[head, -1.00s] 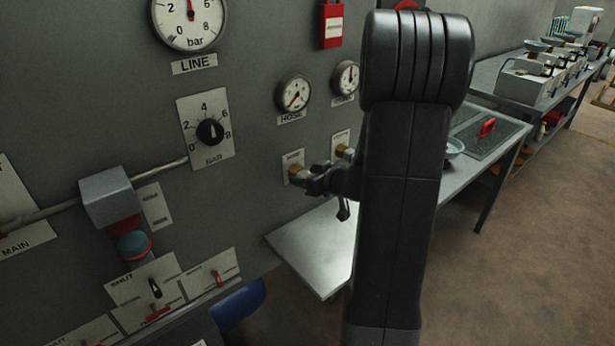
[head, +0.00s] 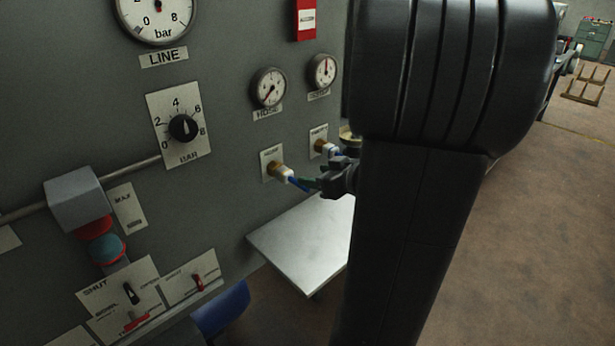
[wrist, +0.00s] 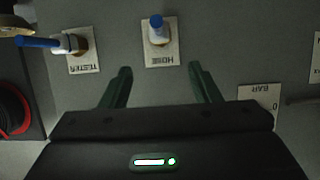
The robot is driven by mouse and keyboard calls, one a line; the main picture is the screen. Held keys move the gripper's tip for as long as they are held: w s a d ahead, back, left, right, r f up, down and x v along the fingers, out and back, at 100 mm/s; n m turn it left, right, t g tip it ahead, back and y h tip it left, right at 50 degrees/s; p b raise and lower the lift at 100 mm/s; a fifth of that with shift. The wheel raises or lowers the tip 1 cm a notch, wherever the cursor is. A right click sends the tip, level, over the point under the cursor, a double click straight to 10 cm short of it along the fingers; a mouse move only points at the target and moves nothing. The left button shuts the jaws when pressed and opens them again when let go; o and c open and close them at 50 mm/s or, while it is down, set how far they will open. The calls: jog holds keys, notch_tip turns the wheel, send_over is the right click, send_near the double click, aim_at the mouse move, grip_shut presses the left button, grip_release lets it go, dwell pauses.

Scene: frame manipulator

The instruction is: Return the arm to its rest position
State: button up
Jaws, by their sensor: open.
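My gripper (wrist: 160,85) is open and empty in the wrist view, its two dark green fingers apart. It faces the grey panel near the fitting above the HOSE label (wrist: 162,60). That fitting is white with a blue end (wrist: 156,25) and sits just beyond the gap between the fingers. In the head view my gripper (head: 315,182) is close to the hose fitting (head: 282,172) on the panel. My black arm (head: 420,220) fills the middle right of the head view and hides part of the bench.
A second fitting (wrist: 70,43) with a blue end is at the TESTER label. A metal table (head: 300,245) stands below the panel. Gauges (head: 268,87), a pressure knob (head: 183,128) and a valve box (head: 85,198) are on the panel.

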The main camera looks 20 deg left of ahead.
aim_at(289, 173)
jog(key=shift+s+d+r, duration=0.2)
jog(key=shift+d, duration=0.15)
jog(key=shift+a, duration=0.1)
jog(key=p+x, duration=0.2)
jog(key=x, duration=1.1)
jog(key=shift+a+p, duration=0.15)
jog(key=shift+p, duration=0.15)
jog(key=p, duration=0.2)
jog(key=shift+s+d+r+p, duration=0.1)
jog(key=shift+s+d+p, duration=0.2)
jog(key=shift+d, duration=0.1)
jog(key=shift+w+a+p, duration=0.1)
jog(key=shift+w+p, duration=0.05)
jog(key=shift+p, duration=0.2)
dwell(1.2)
jog(key=shift+f, duration=0.25)
jog(key=shift+r, duration=0.15)
